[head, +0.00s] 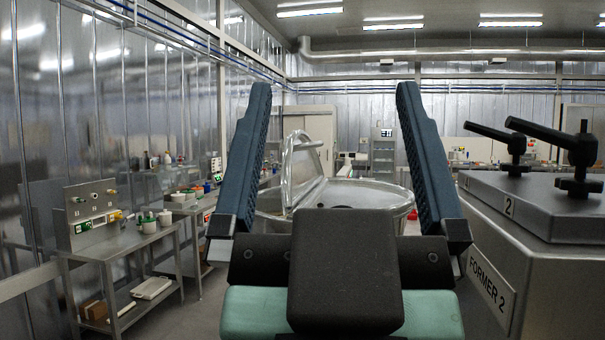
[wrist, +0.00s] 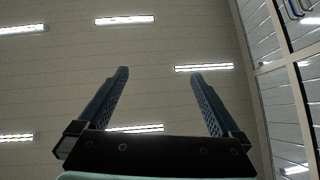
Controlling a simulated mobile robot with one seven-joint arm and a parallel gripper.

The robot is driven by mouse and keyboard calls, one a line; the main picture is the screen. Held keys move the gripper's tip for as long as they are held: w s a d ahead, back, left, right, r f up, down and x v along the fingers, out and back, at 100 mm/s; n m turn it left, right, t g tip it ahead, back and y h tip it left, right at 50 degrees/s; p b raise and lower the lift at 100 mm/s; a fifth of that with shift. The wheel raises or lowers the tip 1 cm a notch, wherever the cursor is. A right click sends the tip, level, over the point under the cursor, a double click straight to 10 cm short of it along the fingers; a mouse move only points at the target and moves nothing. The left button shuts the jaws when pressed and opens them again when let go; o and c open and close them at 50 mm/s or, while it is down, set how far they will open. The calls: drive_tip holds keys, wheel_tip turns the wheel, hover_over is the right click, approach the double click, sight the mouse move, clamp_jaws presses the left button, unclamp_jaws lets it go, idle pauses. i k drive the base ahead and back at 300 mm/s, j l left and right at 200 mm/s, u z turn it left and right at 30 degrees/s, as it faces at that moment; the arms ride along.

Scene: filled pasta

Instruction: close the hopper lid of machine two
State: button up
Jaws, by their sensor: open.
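My gripper (head: 333,88) stands upright in the foreground of the head view, its two dark blue fingers wide apart with nothing between them. It also shows open and empty in the wrist view (wrist: 160,73), pointing at the ceiling. The machine labelled FORMER 2 (head: 525,255) stands close on the right. Beyond my gripper, seen between the fingers, is a round metal hopper (head: 398,202). A clear lid (head: 303,165) with a pale rim stands raised and tilted at its left side. My gripper hides the hopper's lower part and is apart from the lid.
A steel bench (head: 120,250) with a control panel and small containers stands along the left wall. Black clamp handles (head: 575,160) stick up from the FORMER 2 top. Floor shows between the bench and my gripper. Cabinets and other equipment stand at the back.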

sight(301, 168)
drive_tip(key=k+l+u, duration=0.2)
drive_tip(key=i+j+u, duration=0.2)
drive_tip(key=i, duration=0.4)
drive_tip(key=i+j+u, duration=0.15)
drive_tip(key=i, duration=0.45)
